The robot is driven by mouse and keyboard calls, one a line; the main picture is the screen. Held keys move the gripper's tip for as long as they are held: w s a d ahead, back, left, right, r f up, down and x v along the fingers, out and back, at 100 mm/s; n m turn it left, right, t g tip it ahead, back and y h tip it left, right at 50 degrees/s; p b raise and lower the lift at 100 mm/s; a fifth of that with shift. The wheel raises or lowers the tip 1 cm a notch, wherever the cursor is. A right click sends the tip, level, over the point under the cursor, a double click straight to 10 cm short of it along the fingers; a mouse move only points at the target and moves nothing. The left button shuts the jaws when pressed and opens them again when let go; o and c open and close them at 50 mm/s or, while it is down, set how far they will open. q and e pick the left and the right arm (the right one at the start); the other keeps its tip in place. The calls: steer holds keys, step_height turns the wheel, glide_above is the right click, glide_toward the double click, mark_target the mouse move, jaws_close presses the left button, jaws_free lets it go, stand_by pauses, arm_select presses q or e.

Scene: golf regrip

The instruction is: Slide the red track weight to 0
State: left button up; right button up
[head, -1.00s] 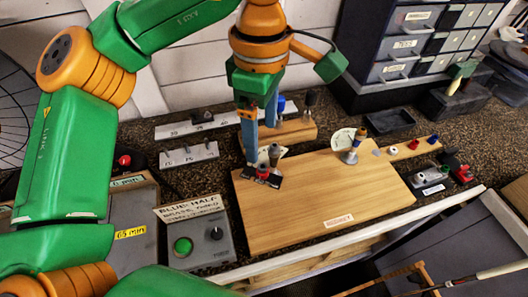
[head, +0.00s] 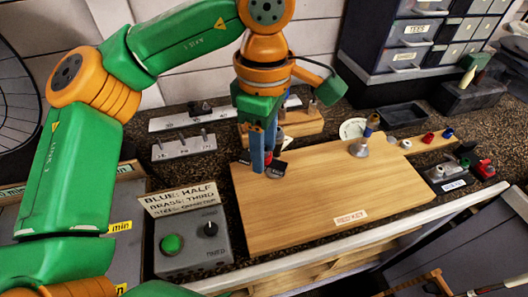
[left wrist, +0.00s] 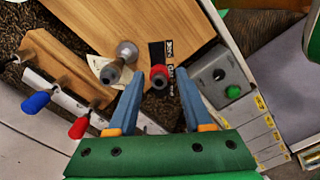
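A small red piece with a grey top (left wrist: 158,77) stands by a black strip with white lettering (left wrist: 157,52) at a corner of the wooden board, in the left wrist view. My left gripper (left wrist: 159,73) is open, its blue fingers on either side of this piece with gaps showing. In the head view my left gripper (head: 264,170) points down at the board's left corner and partly hides the piece. A taller grey post (left wrist: 126,54) stands beside it. Two pale plates with pegs, a front one (head: 184,146) and a rear one (head: 180,122), lie behind. My right gripper is out of view.
The wooden board (head: 330,195) is mostly clear. A control box with a green button (head: 172,243) is front left. A grey stand (head: 360,147), a black tray (head: 401,115) and a drawer cabinet (head: 400,75) are to the right and back. Blue (left wrist: 35,102) and red (left wrist: 78,128) handles stick up nearby.

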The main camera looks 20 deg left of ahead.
arm_select(q)
steer(key=c, duration=0.6)
